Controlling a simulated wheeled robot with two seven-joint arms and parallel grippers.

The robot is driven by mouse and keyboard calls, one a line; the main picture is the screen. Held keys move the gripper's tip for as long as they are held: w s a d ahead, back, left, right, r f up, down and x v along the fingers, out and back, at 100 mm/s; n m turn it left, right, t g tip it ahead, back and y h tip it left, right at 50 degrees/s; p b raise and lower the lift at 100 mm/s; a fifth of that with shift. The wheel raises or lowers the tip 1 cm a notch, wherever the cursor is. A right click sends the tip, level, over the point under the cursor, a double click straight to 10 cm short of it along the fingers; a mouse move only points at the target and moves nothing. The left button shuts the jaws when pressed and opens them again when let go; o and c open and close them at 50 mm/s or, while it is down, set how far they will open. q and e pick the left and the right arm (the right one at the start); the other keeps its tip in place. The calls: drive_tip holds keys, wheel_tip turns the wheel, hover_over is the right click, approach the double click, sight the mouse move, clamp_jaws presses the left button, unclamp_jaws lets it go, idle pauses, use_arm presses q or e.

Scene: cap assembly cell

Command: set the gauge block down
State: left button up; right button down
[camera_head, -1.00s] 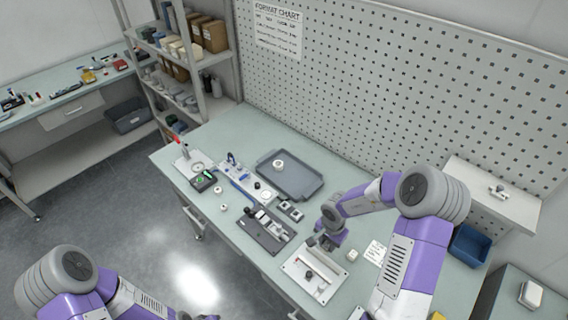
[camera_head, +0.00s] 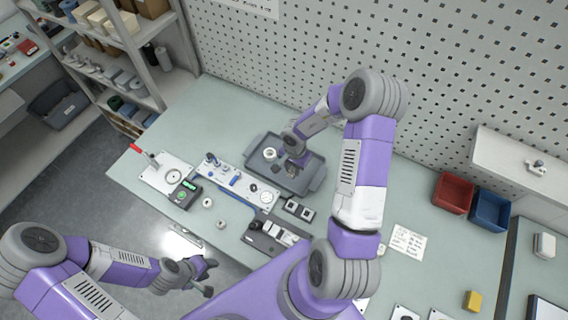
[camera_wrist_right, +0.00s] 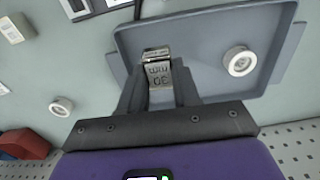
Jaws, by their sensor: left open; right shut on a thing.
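The gauge block (camera_wrist_right: 158,72) is a small grey metal block with dark markings. It is between the fingers of my right gripper (camera_wrist_right: 160,88), which is shut on it. In the head view the right gripper (camera_head: 297,160) is over the grey tray (camera_head: 312,186); the block is hard to make out there. The tray's floor (camera_wrist_right: 200,40) lies beneath the block in the wrist view; I cannot tell whether they touch. My left gripper (camera_head: 210,277) is open and empty, off the table's front edge.
A white ring (camera_head: 270,154) lies in the tray, beside the gripper. A fixture strip (camera_head: 235,182), a green-screened device (camera_head: 187,196) and a dark fixture (camera_head: 272,238) stand in front of it. Red (camera_head: 454,192) and blue (camera_head: 490,210) bins stand at the right.

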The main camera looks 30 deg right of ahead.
hover_over(293, 183)
wheel_tip(293, 183, down, 4)
drive_tip(key=shift+s+f+b, duration=0.1)
drive_tip(key=shift+s+b, duration=0.05)
drive_tip(key=shift+b, duration=0.3)
drive_tip(key=shift+f+b, duration=0.45)
drive_tip(key=shift+f, duration=1.45)
drive_tip(key=c, duration=0.8)
unclamp_jaws()
drive_tip(key=shift+f, duration=0.1)
wheel_tip(293, 183, up, 12)
drive_tip(key=p, duration=0.3)
drive_tip(key=shift+r, duration=0.2)
